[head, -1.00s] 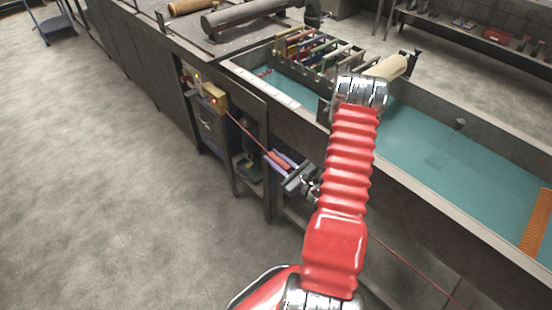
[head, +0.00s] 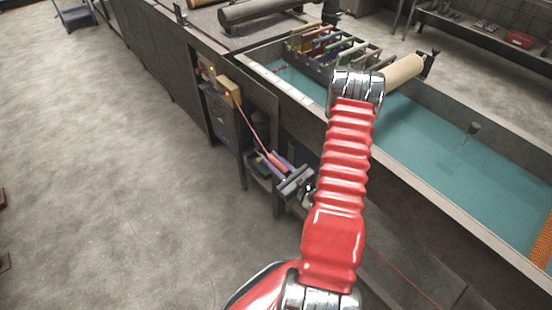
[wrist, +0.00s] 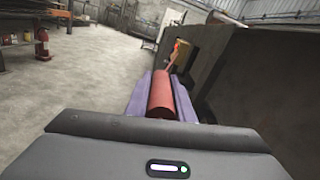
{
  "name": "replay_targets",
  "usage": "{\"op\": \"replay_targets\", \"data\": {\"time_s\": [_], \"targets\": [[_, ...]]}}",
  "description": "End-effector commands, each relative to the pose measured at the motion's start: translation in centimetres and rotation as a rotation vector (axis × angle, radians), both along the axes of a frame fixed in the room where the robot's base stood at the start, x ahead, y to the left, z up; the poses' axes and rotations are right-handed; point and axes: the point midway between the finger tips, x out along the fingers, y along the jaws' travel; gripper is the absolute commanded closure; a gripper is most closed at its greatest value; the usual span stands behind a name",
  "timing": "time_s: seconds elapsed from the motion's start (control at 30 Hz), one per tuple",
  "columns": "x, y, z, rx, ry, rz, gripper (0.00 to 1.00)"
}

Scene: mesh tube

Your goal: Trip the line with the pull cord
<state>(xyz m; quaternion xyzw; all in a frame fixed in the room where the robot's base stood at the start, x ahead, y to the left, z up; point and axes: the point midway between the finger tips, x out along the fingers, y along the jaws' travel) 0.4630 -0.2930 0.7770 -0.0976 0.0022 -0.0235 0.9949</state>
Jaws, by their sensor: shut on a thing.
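A red pull cord (head: 250,128) runs taut from a yellow switch box (head: 229,89) on the side of the bench to a red handle (head: 274,161). My gripper (head: 281,168) is low beside the tank wall, at the end of my red ribbed arm. It is shut on the handle. In the wrist view the red handle (wrist: 161,95) lies lengthwise between purple finger pads, pointing toward the yellow box (wrist: 181,52). Small lit lamps show at the box. The near end of the handle is hidden by the gripper body.
A long tank (head: 425,140) of teal liquid with a cream roller (head: 402,71) stands behind my arm. Another red cord (head: 400,272) runs low along the tank's front at right. The concrete floor (head: 110,170) on the left is mostly clear.

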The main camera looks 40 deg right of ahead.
Motion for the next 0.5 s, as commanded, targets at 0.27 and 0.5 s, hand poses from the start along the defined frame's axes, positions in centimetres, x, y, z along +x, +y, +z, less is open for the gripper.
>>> {"op": "replay_targets", "data": {"time_s": [0.27,0.5], "targets": [[-0.02,0.01,-0.03,0.000,0.001,0.002,0.72],[-0.06,-0.05,-0.01,0.000,0.001,0.001,0.60]]}}
